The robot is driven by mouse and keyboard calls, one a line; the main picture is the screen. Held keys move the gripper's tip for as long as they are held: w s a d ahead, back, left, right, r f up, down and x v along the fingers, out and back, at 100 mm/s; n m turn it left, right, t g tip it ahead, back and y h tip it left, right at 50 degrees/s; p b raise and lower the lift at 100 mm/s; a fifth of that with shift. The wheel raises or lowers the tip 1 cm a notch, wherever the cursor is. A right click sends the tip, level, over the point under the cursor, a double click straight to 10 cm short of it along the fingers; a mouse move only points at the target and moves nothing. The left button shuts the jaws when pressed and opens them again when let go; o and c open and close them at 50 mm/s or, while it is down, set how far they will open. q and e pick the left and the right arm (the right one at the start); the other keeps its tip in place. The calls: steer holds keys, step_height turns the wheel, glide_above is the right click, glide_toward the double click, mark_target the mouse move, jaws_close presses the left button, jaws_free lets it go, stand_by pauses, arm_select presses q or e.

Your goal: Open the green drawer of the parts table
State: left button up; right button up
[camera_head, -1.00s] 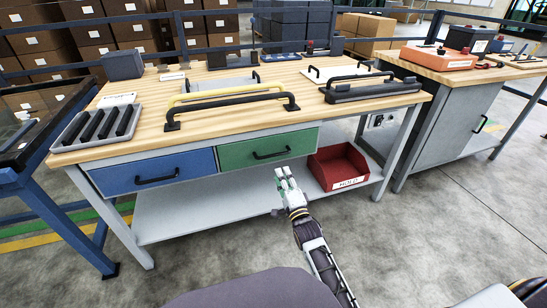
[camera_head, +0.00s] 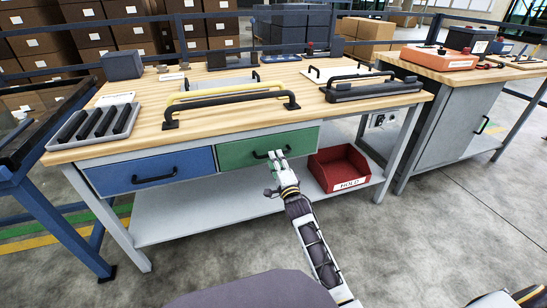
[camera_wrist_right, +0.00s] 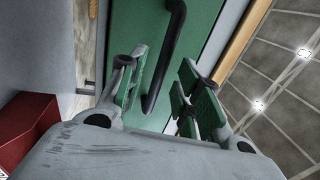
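The green drawer (camera_head: 236,152) is in the front of the parts table (camera_head: 215,129), right of the blue drawer (camera_head: 137,170). It looks shut, its front in line with the blue one. Its black bar handle (camera_head: 261,156) also shows in the right wrist view (camera_wrist_right: 174,45). My right gripper (camera_head: 277,156) is at the right end of this handle in the head view. In the right wrist view its green-padded fingers (camera_wrist_right: 163,88) are apart, with the handle's end between them. I cannot tell whether they touch it. My left gripper is not in view.
A red bin (camera_head: 341,168) stands on the lower shelf (camera_head: 190,212), right of my right gripper. Several handles and a tray (camera_head: 92,126) lie on the tabletop. A grey cabinet (camera_head: 458,118) stands at the right. The floor in front is clear.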

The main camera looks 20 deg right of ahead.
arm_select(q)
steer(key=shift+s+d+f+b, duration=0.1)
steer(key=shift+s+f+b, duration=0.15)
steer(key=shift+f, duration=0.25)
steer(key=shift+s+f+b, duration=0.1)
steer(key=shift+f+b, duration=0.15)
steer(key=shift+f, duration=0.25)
arm_select(e)
steer(key=shift+w+r, duration=0.15)
steer(key=shift+w, duration=0.6)
steer(key=shift+w+r, duration=0.15)
steer(key=shift+w, duration=0.6)
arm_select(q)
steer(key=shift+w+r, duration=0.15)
arm_select(e)
steer(key=shift+c, duration=0.8)
steer(key=c, duration=0.5)
jaws_close()
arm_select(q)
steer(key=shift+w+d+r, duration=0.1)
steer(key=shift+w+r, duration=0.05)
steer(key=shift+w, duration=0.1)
